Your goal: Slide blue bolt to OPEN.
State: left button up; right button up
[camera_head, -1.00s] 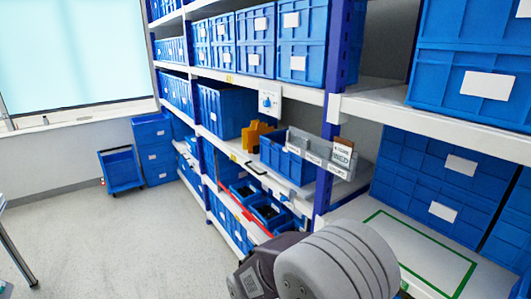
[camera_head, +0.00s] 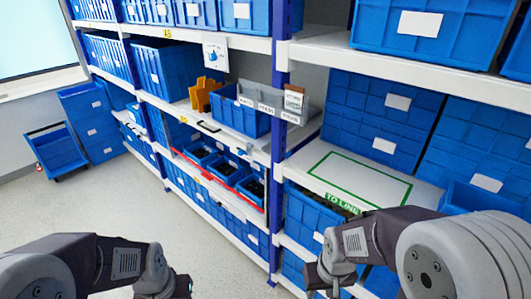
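A small white panel (camera_head: 215,56) with a blue part (camera_head: 212,54) on its face hangs at the front of the shelf rack, below the upper shelf edge. The blue part may be the bolt; it is too small to read any OPEN mark or its position. My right gripper (camera_head: 326,284) is low in the picture, right of centre, well below and apart from the panel. My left gripper (camera_head: 181,287) is at the bottom edge, left of centre, also far from the panel. The fingers of both are dark and mostly hidden or cut off.
A blue bin (camera_head: 240,115) and a yellow-orange object (camera_head: 203,95) stand on the shelf below the panel. A grey labelled strip (camera_head: 262,98) juts out there. A green-outlined shelf area (camera_head: 360,180) is empty. Floor (camera_head: 100,215) is clear at left.

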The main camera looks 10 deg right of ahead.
aim_at(241, 152)
jog(key=i+j+u, duration=0.2)
jog(key=i+u, duration=0.15)
jog(key=i, duration=0.15)
jog(key=i+u, duration=0.3)
jog(key=i, duration=0.25)
